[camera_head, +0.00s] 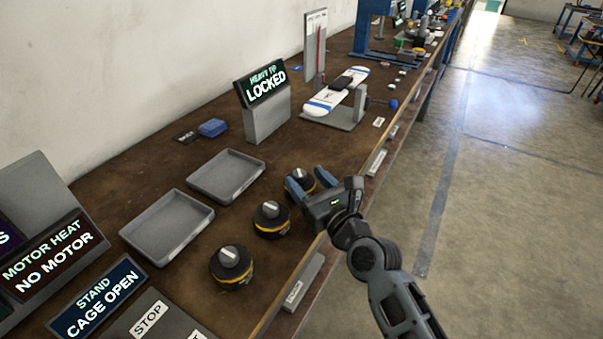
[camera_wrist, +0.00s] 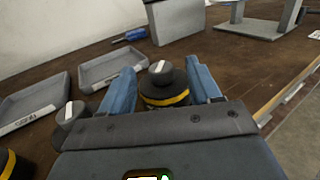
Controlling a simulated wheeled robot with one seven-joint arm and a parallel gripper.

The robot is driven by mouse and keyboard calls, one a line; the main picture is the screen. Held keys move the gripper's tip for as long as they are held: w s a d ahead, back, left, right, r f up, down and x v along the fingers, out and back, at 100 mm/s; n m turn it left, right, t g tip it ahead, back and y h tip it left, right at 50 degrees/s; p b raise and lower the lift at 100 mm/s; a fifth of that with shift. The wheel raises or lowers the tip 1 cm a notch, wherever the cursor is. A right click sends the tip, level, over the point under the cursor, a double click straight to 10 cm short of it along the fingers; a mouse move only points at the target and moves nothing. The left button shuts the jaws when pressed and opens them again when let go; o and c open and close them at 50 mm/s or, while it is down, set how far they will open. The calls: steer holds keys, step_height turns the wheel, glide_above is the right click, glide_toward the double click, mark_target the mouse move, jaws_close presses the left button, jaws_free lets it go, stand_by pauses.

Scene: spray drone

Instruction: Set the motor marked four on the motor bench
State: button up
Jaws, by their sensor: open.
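Three black motors with a yellow band and a grey cap with a white mark stand in a row near the bench's front edge: a near one (camera_head: 231,266), a middle one (camera_head: 271,219) and a far one (camera_head: 301,182). No number on them is readable. My gripper (camera_head: 312,180) is open around the far motor, which stands between its two blue fingers in the wrist view (camera_wrist: 163,88). Whether the fingers touch it, I cannot tell. The motor bench is not clearly identifiable; a display at the left (camera_head: 45,255) reads "MOTOR HEAT NO MOTOR".
Two empty grey trays, one nearer (camera_head: 167,258) and one farther (camera_head: 227,197), lie left of the motors. A display reading "STAND CAGE OPEN" (camera_head: 98,298) is at the near left. A "LOCKED" display (camera_head: 264,104) and a white wing-like part (camera_head: 336,92) stand beyond.

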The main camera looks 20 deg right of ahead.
steer(key=s, duration=0.8)
steer(key=shift+s+d+b, duration=0.25)
steer(key=shift+d+b, duration=0.15)
steer(key=shift+d, duration=0.05)
steer(key=s+f+n+g+h, duration=0.1)
steer(key=s+f+n, duration=0.1)
steer(key=s+n, duration=0.7)
steer(key=s+f+n+g+h, duration=0.1)
steer(key=s+f+n, duration=0.2)
steer(key=s+n, duration=0.55)
steer(key=s+r+n, duration=0.4)
steer(key=s+n, duration=0.4)
steer(key=s, duration=0.1)
steer(key=s+r+n+g, duration=0.1)
steer(key=s+r+n, duration=0.2)
steer(key=s+n, duration=0.6)
steer(key=shift+s+a+r, duration=0.35)
steer(key=shift+s, duration=0.2)
steer(key=shift+c, duration=0.3)
